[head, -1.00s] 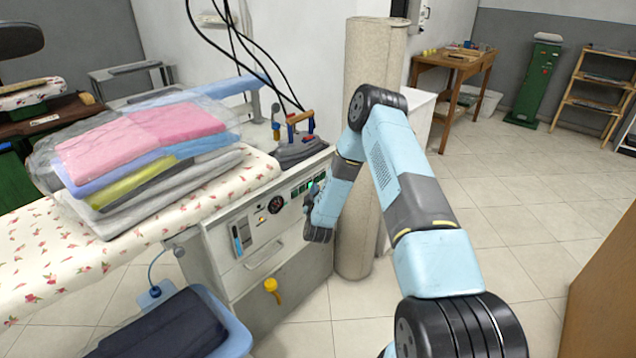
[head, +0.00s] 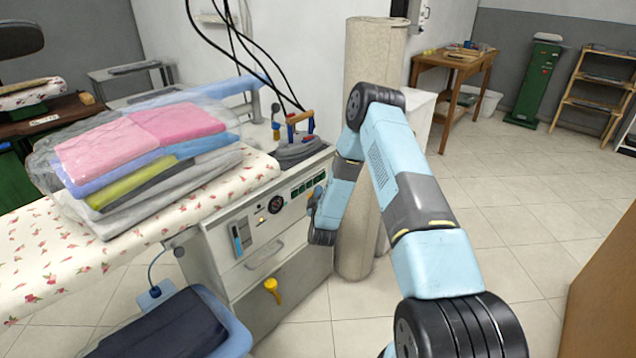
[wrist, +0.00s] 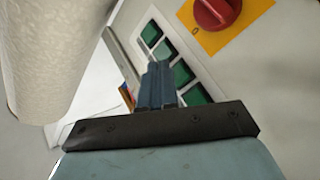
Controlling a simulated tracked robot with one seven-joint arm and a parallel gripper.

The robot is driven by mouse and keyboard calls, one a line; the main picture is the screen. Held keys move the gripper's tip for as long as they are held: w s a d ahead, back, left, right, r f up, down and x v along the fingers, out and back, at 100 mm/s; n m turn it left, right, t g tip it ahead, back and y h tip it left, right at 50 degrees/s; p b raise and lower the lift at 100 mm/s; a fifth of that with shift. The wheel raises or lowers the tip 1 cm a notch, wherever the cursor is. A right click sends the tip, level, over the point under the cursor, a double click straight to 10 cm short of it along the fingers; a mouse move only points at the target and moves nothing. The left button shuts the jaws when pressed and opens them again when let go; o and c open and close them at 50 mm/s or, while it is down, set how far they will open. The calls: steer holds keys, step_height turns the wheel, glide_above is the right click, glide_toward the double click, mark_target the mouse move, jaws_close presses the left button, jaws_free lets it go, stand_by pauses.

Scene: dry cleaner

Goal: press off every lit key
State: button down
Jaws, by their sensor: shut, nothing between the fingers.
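A row of green keys sits on the front panel (head: 262,232) of the pressing machine. None of the keys I can see glows brightly. My gripper (wrist: 157,66) is shut and empty, with its fingertips over the key row. It hides part of the row, and I cannot tell whether the tips touch a key. In the head view, my gripper (head: 314,196) is at the right end of the panel.
A red knob (wrist: 216,10) on a yellow plate lies beside the keys. A round gauge (head: 276,204) and a small orange light (head: 262,220) are further left. An iron (head: 297,150) and folded clothes (head: 150,150) rest above. A pale roll (head: 365,215) stands close behind my arm.

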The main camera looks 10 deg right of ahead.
steer(key=shift+s+d, duration=0.75)
steer(key=shift+s, duration=0.25)
steer(key=shift+s+d, duration=0.75)
steer(key=shift+s, duration=0.25)
